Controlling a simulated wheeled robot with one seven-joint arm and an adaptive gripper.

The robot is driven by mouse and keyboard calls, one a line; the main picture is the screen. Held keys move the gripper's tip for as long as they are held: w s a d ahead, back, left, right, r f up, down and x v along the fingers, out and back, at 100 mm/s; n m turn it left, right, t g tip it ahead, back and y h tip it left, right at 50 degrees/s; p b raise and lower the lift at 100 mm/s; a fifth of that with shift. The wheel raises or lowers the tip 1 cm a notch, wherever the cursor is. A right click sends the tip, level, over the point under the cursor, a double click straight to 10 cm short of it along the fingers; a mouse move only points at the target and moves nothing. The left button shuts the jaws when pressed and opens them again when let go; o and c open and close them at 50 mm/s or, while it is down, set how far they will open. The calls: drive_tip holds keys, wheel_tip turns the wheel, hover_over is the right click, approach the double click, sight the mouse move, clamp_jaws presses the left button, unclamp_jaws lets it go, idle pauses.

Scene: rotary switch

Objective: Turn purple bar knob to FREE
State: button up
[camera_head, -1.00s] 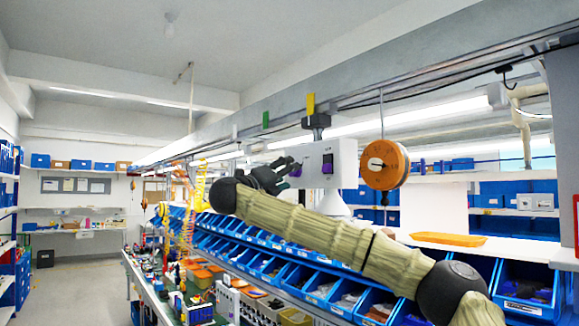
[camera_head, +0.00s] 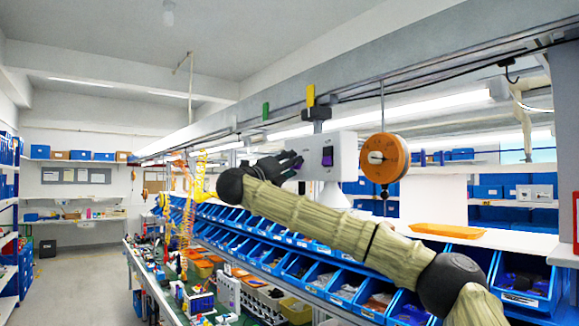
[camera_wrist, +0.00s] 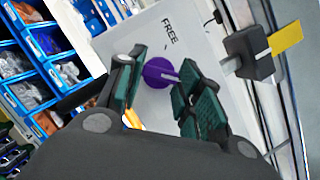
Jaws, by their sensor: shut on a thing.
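The purple knob (camera_wrist: 157,70) is on a white panel in the wrist view, with a pale line on its right side. The word FREE (camera_wrist: 170,30) is printed above it on the panel.
An orange round reel (camera_head: 384,158) hangs right of the box. A dark clamp with a yellow tab (camera_wrist: 287,36) is beside the panel. Blue bins (camera_head: 345,285) line the shelves below my arm. An orange tray (camera_head: 447,231) lies at right.

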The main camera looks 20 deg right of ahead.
drive_tip(key=shift+r+n+g+y+p, duration=0.2)
drive_tip(key=shift+n+g+y+p, duration=0.6)
drive_tip(key=shift+n, duration=2.05)
drive_tip(key=shift+r+n+g+y+p, duration=0.35)
drive_tip(key=shift+n+y+p, duration=0.7)
drive_tip(key=shift+n, duration=1.75)
drive_tip(key=shift+r+n+g+y+p, duration=0.1)
drive_tip(key=shift+n+g+y+p, duration=0.8)
drive_tip(key=shift+n, duration=1.95)
drive_tip(key=shift+f, duration=0.1)
drive_tip(key=o, duration=1)
